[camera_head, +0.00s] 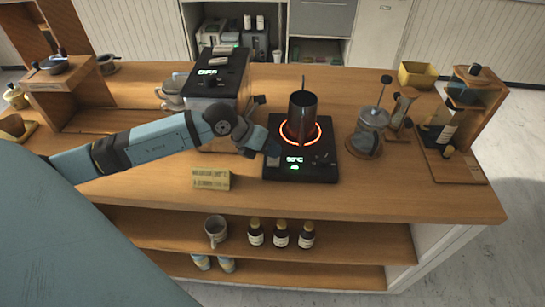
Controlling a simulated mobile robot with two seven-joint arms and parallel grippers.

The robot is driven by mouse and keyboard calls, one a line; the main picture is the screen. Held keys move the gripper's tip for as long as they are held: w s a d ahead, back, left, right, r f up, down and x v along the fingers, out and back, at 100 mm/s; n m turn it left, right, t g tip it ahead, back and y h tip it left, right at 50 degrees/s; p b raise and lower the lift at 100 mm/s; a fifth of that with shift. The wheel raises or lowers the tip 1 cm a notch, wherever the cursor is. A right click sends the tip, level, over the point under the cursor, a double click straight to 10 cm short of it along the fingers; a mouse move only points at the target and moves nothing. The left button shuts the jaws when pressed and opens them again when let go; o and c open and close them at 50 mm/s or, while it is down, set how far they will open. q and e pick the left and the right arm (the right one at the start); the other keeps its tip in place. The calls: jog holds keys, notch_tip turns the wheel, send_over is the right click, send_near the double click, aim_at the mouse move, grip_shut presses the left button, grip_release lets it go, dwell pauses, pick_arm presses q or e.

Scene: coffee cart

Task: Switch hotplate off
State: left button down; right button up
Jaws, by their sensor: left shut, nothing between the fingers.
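The black hotplate (323,165) sits on the wooden counter right of the picture's middle. Its ring glows orange-red and its green display shows a reading that looks like 92°C. A dark pot (301,108) with a thin handle or stirrer sticking up stands on the ring. My left gripper (272,152) is shut and empty, at the left front edge of the hotplate by its control strip. I cannot tell whether its fingertips touch the hotplate. My right gripper is not in view.
A glass press (369,130) stands close right of the hotplate. The counter's front right is clear.

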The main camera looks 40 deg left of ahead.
pick_arm(q)
jog(key=shift+f, duration=0.15)
jog(key=shift+r+p, duration=0.7)
jog(key=shift+r, duration=0.3)
jog(key=shift+r, duration=0.1)
notch_tip(320, 180, up, 6)
jog(key=p, duration=0.4)
dwell(0.3)
